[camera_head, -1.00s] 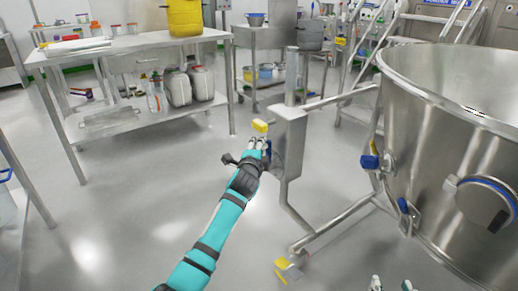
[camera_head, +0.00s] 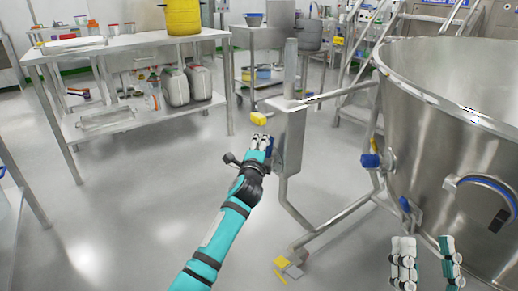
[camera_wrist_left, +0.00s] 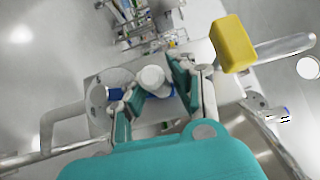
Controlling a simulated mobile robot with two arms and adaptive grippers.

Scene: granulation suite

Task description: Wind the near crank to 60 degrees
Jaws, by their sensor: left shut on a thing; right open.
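The near crank sits on the side of a grey metal gearbox (camera_head: 290,138) on the big vessel's stand. My left gripper (camera_head: 258,142) is at it, and its fingers hide most of the crank. A blue part (camera_head: 269,148) shows beside the fingers. In the left wrist view, my left gripper (camera_wrist_left: 155,92) is shut around a pale round crank handle (camera_wrist_left: 152,77) with blue below it. The crank's angle cannot be read. My right gripper (camera_head: 426,262) is open and empty at the lower right, in front of the vessel.
A yellow-ended lever (camera_head: 258,118) is just above my left gripper, also in the left wrist view (camera_wrist_left: 232,43). The steel vessel (camera_head: 440,130) fills the right, with a blue knob (camera_head: 370,160) on its side.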

